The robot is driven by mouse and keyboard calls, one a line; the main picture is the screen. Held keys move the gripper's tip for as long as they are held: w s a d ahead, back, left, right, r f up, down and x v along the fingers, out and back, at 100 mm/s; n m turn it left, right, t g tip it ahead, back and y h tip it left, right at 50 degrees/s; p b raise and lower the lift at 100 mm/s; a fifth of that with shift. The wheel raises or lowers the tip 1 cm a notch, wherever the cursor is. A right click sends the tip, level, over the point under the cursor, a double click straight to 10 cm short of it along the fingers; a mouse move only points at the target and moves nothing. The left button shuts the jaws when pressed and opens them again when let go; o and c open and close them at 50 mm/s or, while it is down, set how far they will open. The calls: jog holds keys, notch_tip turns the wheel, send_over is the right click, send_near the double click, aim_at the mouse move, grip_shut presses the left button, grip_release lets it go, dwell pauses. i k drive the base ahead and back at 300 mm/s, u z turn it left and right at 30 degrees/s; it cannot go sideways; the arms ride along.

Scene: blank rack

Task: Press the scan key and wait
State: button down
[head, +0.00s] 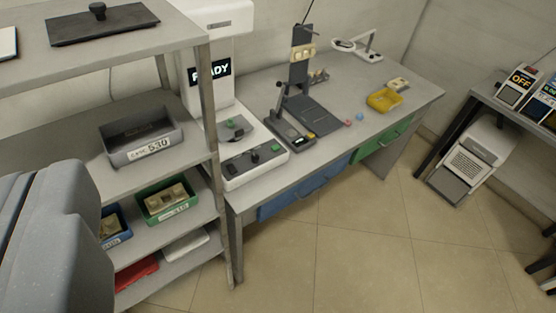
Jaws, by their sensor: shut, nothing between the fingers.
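A white machine (194,91) with a dark display (210,72) stands at the left end of the grey desk, behind a shelf post. The display reads "READY", partly cut by the post. In front is a white control panel (239,177) with black knobs (254,158) and a green key (276,149). No label is readable, so I cannot tell which one is the scan key. My gripper's fingertips do not show. A large grey shape, probably part of my arm, fills the lower left.
A grey rack (206,130) with labelled bins stands at the left, close to the panel. The desk (411,89) also holds a dark stand (299,75), a yellow tray (383,100) and a lamp (367,55). A side table with "OFF" displays (521,78) is right. The middle floor is clear.

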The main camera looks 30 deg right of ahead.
aim_at(276, 147)
jog(key=z, duration=0.3)
jog(key=i, duration=0.95)
jog(key=u, duration=0.05)
